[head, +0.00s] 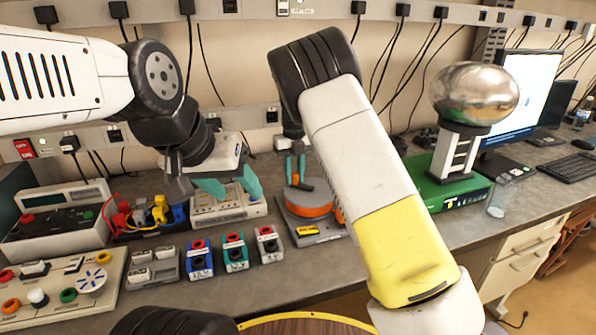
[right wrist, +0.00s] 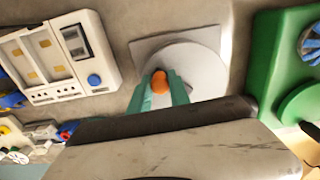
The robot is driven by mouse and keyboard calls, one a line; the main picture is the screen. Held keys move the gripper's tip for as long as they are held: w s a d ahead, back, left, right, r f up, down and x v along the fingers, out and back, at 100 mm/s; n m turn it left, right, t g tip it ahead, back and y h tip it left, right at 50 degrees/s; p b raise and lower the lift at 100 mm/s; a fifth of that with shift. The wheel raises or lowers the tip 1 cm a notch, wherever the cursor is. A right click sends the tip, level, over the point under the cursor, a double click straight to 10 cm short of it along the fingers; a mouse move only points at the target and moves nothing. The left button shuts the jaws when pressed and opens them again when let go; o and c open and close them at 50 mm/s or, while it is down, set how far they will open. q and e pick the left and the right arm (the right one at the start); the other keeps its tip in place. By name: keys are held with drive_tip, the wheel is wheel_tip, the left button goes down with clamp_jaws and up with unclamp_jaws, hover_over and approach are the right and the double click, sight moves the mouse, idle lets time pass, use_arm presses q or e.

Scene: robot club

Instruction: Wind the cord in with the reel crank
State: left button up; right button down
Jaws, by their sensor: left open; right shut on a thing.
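The reel (head: 308,207) sits on the bench as a low round drum with an orange side and a grey base plate. In the right wrist view its grey top disc (right wrist: 200,72) carries an orange crank knob (right wrist: 159,82). My right gripper (head: 295,178) reaches down over the reel. Its teal fingers, also in the right wrist view (right wrist: 160,90), are shut on the knob. My left gripper (head: 231,187) is open and empty, above a white device left of the reel. I cannot make out a loose length of cord; part of the reel is behind my right arm.
The white device (head: 228,211) stands left of the reel. Several small coloured terminal blocks (head: 234,252) line the bench front. A green box (head: 448,192) with a silver-domed machine (head: 474,93) stands to the right, beside a clear glass (head: 503,196).

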sight(295, 174)
drive_tip(key=c, duration=1.2)
unclamp_jaws()
drive_tip(key=shift+c, duration=0.2)
drive_tip(key=shift+r, duration=0.1)
wheel_tip(295, 174, up, 8)
drive_tip(key=shift+f, duration=0.2)
